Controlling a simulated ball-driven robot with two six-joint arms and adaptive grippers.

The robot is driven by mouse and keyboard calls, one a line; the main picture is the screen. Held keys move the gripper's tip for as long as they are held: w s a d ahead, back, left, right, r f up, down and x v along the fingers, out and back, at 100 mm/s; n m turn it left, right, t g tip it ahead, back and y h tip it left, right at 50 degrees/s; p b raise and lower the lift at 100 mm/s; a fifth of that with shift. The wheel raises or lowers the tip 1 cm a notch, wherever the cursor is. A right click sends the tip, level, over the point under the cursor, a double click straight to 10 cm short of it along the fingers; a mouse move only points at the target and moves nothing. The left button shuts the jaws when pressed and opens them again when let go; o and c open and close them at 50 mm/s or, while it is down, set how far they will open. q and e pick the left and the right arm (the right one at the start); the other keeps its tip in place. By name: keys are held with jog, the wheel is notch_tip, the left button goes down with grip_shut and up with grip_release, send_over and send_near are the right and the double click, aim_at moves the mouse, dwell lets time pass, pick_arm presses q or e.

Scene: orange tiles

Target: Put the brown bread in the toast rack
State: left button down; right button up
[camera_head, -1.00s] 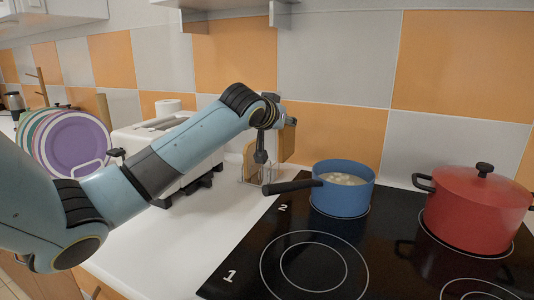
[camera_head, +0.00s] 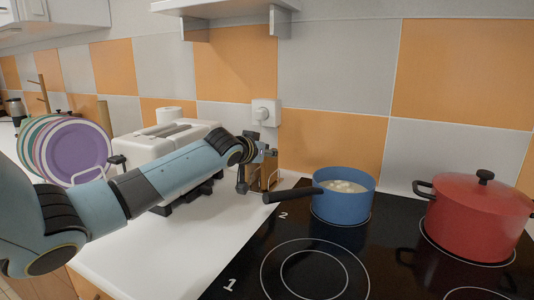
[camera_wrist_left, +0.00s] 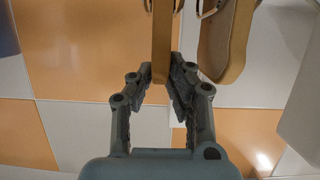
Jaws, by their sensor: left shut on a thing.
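My left gripper (camera_head: 259,158) is shut on the brown bread. In the left wrist view the gripper (camera_wrist_left: 162,88) pinches the bread (camera_wrist_left: 162,35), a thin tan slice seen edge-on between the two fingers. The toast rack (camera_head: 272,183) stands on the counter beside the hob, largely hidden behind the gripper. Its thin wires (camera_wrist_left: 210,9) show at the top of the wrist view, around the slice's far end. I cannot tell how deep the slice sits between them. A second tan shape (camera_wrist_left: 226,45) lies beside it. My right gripper is not in view.
A white toaster (camera_head: 150,150) stands left of the rack. A blue pot (camera_head: 342,203) with a dark handle pointing at the rack and a red lidded pot (camera_head: 478,220) sit on the black hob (camera_head: 390,270). Plates (camera_head: 75,150) stand at the left. The front counter is clear.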

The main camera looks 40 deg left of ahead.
pick_arm(q)
jog(key=c, duration=1.7)
grip_release()
jog(key=shift+f, duration=0.15)
jog(key=o, duration=0.4)
jog(key=shift+s+r, duration=0.1)
jog(key=shift+r, duration=0.1)
jog(key=p+v, duration=0.1)
jog(key=v, duration=1)
jog(key=shift+s+d+r+p, duration=0.15)
jog(key=shift+s+p, duration=0.15)
jog(key=shift+s, duration=0.05)
